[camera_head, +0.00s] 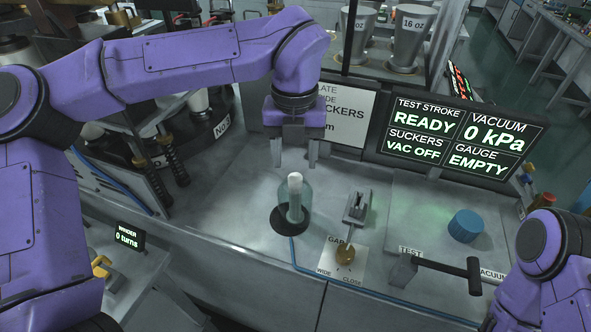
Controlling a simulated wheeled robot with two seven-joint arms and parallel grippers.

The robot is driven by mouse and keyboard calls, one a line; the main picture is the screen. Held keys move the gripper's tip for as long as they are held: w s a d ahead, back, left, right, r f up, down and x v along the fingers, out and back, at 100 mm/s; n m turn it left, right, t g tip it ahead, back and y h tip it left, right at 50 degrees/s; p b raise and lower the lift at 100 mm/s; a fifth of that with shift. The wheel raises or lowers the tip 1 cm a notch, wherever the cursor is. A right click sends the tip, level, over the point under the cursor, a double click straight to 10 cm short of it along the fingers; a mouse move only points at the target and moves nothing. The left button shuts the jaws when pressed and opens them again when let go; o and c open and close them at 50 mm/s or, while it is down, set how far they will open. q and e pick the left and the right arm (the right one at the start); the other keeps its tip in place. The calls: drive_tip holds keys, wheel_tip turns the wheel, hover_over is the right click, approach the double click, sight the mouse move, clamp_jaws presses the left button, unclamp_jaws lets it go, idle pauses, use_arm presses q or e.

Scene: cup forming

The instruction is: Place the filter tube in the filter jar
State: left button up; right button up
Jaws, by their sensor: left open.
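The filter tube (295,190) is a pale upright cylinder with a white top. It appears to stand inside the clear filter jar (306,193), its top near the jar's rim. The jar stands on a dark round base (280,224) on the metal bench. My left gripper (294,163) points down above and slightly behind the jar in the picture. Its two fingers are apart, with nothing between them, and it does not touch the tube. My right arm shows at the lower right, but its gripper is out of view.
Further right are a blue cylinder (465,226) and a black T-shaped lever (440,268). A display screen (455,137) stands behind them. A blue hose (340,285) runs along the front.

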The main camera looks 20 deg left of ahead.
use_arm(q)
wheel_tip(320, 180, up, 8)
